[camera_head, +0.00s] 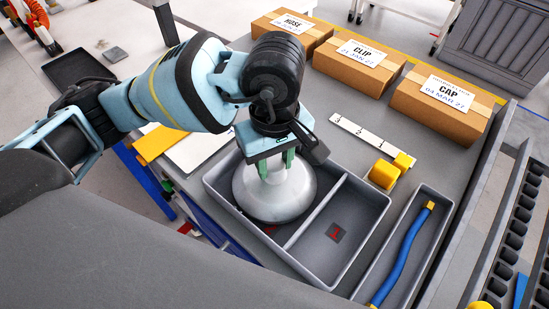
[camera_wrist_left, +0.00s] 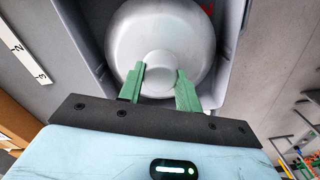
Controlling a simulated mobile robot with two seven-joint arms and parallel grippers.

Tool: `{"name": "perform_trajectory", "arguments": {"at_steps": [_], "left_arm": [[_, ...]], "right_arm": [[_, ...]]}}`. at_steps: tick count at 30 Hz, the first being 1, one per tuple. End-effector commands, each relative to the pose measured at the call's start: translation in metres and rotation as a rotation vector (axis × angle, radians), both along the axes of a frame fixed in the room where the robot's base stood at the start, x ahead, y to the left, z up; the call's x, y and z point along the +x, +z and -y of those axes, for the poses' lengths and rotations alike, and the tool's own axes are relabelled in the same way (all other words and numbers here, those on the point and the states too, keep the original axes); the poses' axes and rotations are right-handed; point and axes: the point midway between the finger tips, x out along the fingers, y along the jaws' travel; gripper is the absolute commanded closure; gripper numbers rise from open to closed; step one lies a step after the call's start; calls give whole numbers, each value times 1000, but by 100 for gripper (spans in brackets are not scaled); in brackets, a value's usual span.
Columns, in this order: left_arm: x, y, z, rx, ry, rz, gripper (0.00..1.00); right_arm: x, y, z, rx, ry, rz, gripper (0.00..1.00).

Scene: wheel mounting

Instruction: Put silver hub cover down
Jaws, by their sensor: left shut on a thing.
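The silver hub cover (camera_head: 274,194) is a round, domed metal piece with a central knob. It is in the left compartment of the grey two-part tray (camera_head: 366,212). Whether it touches the tray floor cannot be told. My left gripper (camera_head: 276,165) is above it, with green fingers shut on its central knob. In the left wrist view the hub cover (camera_wrist_left: 160,40) shows between and beyond the fingers of the gripper (camera_wrist_left: 160,82), with tray walls around it. The right compartment holds only a small dark patch with a red mark (camera_head: 335,232). My right gripper is not in view.
A narrow tray with a blue hose (camera_head: 400,258) stands right of the grey tray. A yellow block (camera_head: 384,174) and a white numbered strip (camera_head: 365,138) lie behind it. Cardboard boxes (camera_head: 440,110) line the back edge. A black rack (camera_head: 515,235) is at the right.

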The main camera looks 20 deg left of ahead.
Motion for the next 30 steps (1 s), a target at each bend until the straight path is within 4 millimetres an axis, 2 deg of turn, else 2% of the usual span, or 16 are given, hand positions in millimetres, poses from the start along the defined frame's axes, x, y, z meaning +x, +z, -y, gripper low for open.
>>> {"name": "perform_trajectory", "arguments": {"at_steps": [4,5,10,18,22,26,30], "left_arm": [[0,-4,0,-1,0,1,100],[0,-4,0,0,0,-1,65],[0,-3,0,0,0,0,44],[0,-2,0,0,0,0,44],[1,5,0,-1,0,4,44],[1,24,1,-2,1,5,44],[1,53,1,-2,-1,5,44]], "right_arm": [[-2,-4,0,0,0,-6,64],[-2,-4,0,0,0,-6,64],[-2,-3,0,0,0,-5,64],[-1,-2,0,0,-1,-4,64],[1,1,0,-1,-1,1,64],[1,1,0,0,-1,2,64],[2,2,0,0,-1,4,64]]}}
